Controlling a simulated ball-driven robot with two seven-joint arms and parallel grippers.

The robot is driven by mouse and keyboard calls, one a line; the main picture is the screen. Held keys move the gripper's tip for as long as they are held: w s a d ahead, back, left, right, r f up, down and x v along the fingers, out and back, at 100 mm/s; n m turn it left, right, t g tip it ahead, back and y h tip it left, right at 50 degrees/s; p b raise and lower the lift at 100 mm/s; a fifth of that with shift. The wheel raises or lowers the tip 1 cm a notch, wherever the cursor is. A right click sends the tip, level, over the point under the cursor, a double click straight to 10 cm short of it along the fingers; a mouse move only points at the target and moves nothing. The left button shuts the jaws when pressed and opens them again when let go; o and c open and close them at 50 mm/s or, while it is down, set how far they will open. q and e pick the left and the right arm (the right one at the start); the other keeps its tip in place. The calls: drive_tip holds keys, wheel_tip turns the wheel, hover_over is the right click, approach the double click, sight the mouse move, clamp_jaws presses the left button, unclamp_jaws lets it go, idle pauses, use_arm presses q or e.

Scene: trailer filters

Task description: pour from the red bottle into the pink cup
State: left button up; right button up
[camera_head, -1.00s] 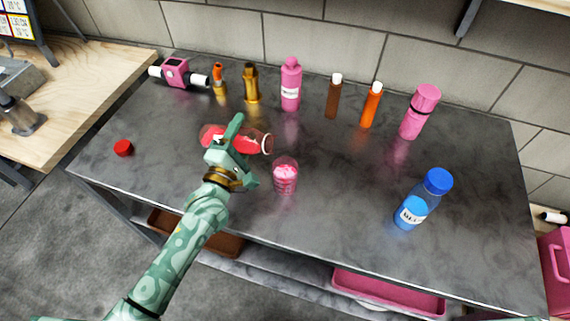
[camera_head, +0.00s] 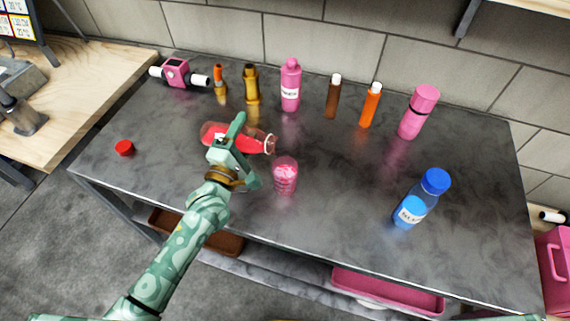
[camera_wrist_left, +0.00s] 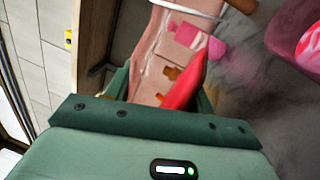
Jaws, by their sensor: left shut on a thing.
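The clear bottle with red liquid (camera_head: 248,144) lies almost level in my left gripper (camera_head: 236,140), above the table. My left gripper is shut around its middle and hides part of it. The bottle's open mouth points right, above and slightly left of the pink cup (camera_head: 285,177). The red liquid reaches close to the mouth; I see no clear stream falling. The cup stands upright on the table and looks pink inside. In the left wrist view the bottle (camera_wrist_left: 184,92) is between the fingers and the cup (camera_wrist_left: 290,28) is at the upper right. My right gripper is not in view.
A red cap (camera_head: 124,148) lies at the table's left. A blue bottle (camera_head: 411,211) stands at the right. Pink bottles (camera_head: 290,90) (camera_head: 413,121), brown (camera_head: 332,102) and orange (camera_head: 370,108) bottles stand along the back. The dark table (camera_head: 340,200) is clear around the cup.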

use_arm(q)
drive_tip(key=shift+d+r+m+h+p, duration=0.1)
drive_tip(key=shift+r+m+h+p, duration=0.2)
drive_tip(key=shift+r+m+p, duration=0.55)
idle(1.3)
